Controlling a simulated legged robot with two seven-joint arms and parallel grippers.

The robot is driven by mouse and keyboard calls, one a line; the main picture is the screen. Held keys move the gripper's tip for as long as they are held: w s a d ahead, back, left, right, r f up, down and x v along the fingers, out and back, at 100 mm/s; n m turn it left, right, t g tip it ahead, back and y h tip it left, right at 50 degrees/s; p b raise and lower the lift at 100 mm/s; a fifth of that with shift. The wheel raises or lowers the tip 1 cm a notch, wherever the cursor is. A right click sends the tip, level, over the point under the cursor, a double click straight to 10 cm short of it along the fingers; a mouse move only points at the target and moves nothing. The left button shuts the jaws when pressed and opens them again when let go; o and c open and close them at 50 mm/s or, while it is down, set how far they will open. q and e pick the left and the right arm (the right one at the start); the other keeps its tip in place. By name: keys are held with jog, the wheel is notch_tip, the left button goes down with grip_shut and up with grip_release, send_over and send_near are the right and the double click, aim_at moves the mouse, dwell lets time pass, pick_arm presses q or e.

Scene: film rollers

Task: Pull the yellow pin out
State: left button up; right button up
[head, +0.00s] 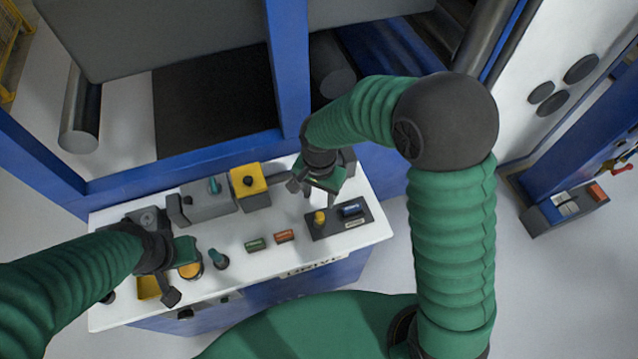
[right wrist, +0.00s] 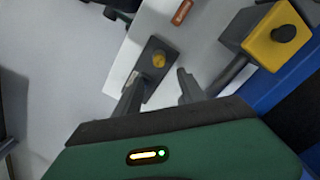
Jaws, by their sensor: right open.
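The yellow pin (head: 319,217) stands upright in a dark grey plate (head: 330,229) on the right part of the white console. In the right wrist view the pin's round yellow top (right wrist: 158,60) shows beyond my right fingertips, in line with the gap between them. My right gripper (head: 318,192) hangs above and behind the pin in the head view. It is open and empty, apart from the pin. My left gripper (head: 183,272) is low over the left part of the console, and its fingertips are not clear.
The white console (head: 230,285) also carries a yellow box with a black knob (head: 248,179), an orange block (head: 284,236), a green block (head: 254,244) and a joystick (head: 217,259). A blue block (head: 351,210) sits right of the pin. A blue frame post (head: 288,70) stands behind.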

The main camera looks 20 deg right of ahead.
notch_tip(320, 180, up, 6)
jog(key=shift+f, duration=0.25)
